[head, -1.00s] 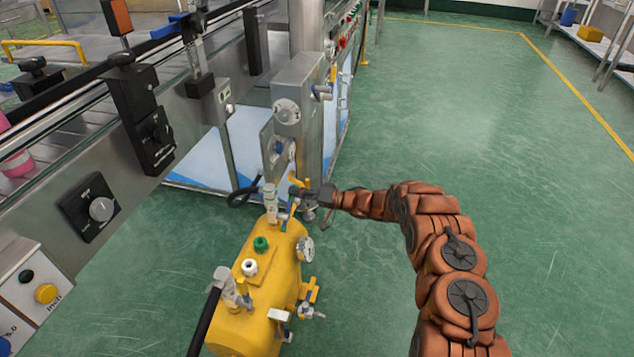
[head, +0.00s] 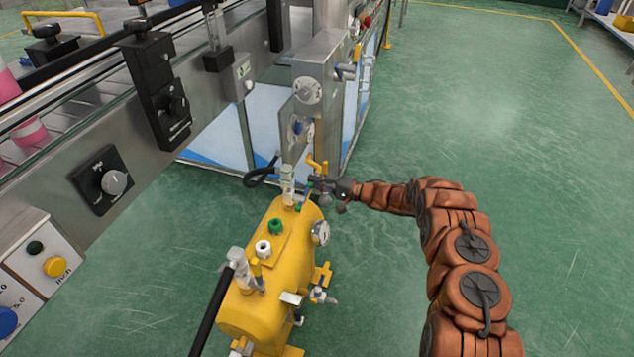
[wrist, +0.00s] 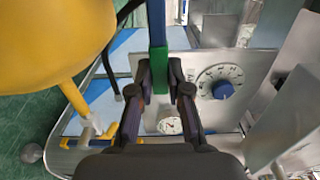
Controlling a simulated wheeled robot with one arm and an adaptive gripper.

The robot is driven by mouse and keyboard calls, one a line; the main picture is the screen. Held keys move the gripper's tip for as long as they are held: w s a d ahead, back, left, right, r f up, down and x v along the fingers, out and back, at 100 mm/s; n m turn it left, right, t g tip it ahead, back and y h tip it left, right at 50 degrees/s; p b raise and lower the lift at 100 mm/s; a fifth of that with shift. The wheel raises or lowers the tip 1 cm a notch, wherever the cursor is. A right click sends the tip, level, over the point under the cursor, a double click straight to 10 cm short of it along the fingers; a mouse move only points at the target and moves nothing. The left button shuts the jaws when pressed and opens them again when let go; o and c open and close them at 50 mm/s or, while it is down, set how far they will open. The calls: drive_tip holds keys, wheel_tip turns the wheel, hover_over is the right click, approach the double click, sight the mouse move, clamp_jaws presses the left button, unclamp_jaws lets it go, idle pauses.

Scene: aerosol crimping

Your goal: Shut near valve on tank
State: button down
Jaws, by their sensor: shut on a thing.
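The yellow tank (head: 272,285) stands on the floor beside the machine, and its side fills the upper left of the wrist view (wrist: 60,40). My gripper (head: 316,186) is at the tank's far end in the head view. In the wrist view its two fingers (wrist: 160,78) are closed around a narrow handle, blue (wrist: 157,25) above and green at the fingertips. The valve body behind it is mostly hidden. A yellow lever (head: 318,166) stands just above my gripper in the head view. Another small valve (head: 320,295) sits low on the tank's right side.
A pressure gauge (head: 320,232) is on the tank's right side. A black hose (head: 212,310) joins its near end. The steel machine column (head: 318,85) stands close behind my gripper. A dial with a blue knob (wrist: 221,88) is on a nearby panel. Green floor on the right is open.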

drive_tip(key=shift+a+f, duration=0.1)
drive_tip(key=shift+a, duration=0.05)
drive_tip(key=c, duration=1.4)
unclamp_jaws()
drive_tip(key=shift+a, duration=0.1)
drive_tip(key=o, duration=0.3)
drive_tip(key=shift+d, duration=0.3)
drive_tip(key=v, duration=1.1)
drive_tip(key=shift+s+d, duration=0.15)
drive_tip(key=shift+d, duration=0.2)
